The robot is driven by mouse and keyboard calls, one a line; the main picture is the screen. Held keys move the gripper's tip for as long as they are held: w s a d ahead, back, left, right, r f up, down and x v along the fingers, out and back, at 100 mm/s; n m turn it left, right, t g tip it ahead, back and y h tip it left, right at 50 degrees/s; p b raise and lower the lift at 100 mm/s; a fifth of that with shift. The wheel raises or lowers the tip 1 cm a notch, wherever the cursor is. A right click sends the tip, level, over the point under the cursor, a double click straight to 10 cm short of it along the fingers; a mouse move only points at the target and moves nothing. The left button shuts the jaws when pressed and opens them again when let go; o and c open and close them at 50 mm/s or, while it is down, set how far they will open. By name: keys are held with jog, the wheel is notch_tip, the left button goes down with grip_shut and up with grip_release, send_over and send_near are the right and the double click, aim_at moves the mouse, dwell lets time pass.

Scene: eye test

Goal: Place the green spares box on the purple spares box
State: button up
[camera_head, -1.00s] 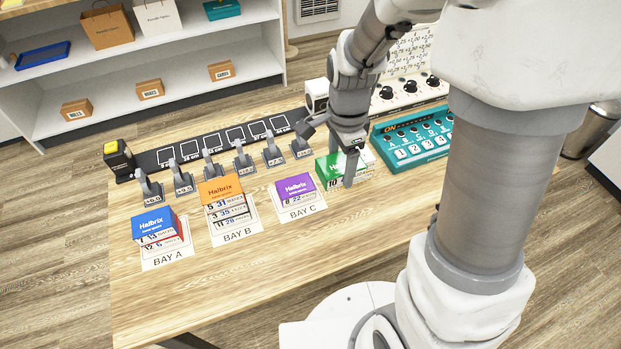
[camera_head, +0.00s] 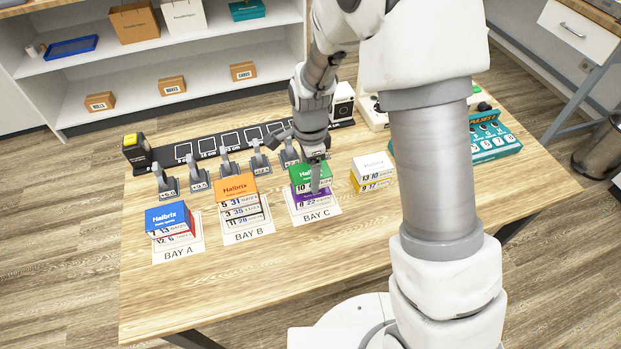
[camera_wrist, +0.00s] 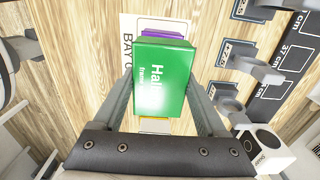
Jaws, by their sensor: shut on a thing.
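The green spares box (camera_head: 304,172) is between the fingers of my gripper (camera_head: 316,186), which is shut on it. It is over the purple spares box (camera_head: 312,202) at Bay C and looks roughly level. I cannot tell whether the two touch. In the wrist view my gripper (camera_wrist: 160,82) has one finger on each side of the green box (camera_wrist: 162,78). The purple box (camera_wrist: 163,33) shows only as a strip beyond the green one; most of its top is hidden.
An orange-topped stack (camera_head: 236,188) at Bay B and a blue-topped stack (camera_head: 168,217) at Bay A stand to the left. A white box (camera_head: 373,166) on a yellow box (camera_head: 376,184) stands to the right. Grey levers (camera_head: 260,163) line the back. The front table (camera_head: 270,280) is clear.

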jog(key=shift+f, duration=1.35)
jog(key=shift+f, duration=0.15)
jog(key=o, duration=1.4)
notch_tip(320, 180, up, 12)
jog(key=shift+r+p, duration=0.25)
jog(key=shift+p, duration=0.45)
jog(key=s+d+r+n+t, duration=0.2)
jog(key=s+d+r+n, duration=0.2)
jog(key=r, duration=0.3)
jog(key=s+d+r+n+t, duration=0.1)
jog(key=s+d+r+n, duration=0.25)
jog(key=r, duration=0.35)
jog(key=shift+s+d+r+n+t, duration=0.45)
jog(key=shift+s+d+r+n, duration=0.3)
jog(key=shift+s+n, duration=0.8)
jog(key=shift+s+d+r+n+t, duration=0.5)
jog(key=shift+s+d+n, duration=0.4)
jog(key=shift+s, duration=1.3)
jog(key=shift+s+d+r+n+t, duration=0.35)
jog(key=shift+s+d+r+n, duration=0.65)
jog(key=shift+s, duration=0.9)
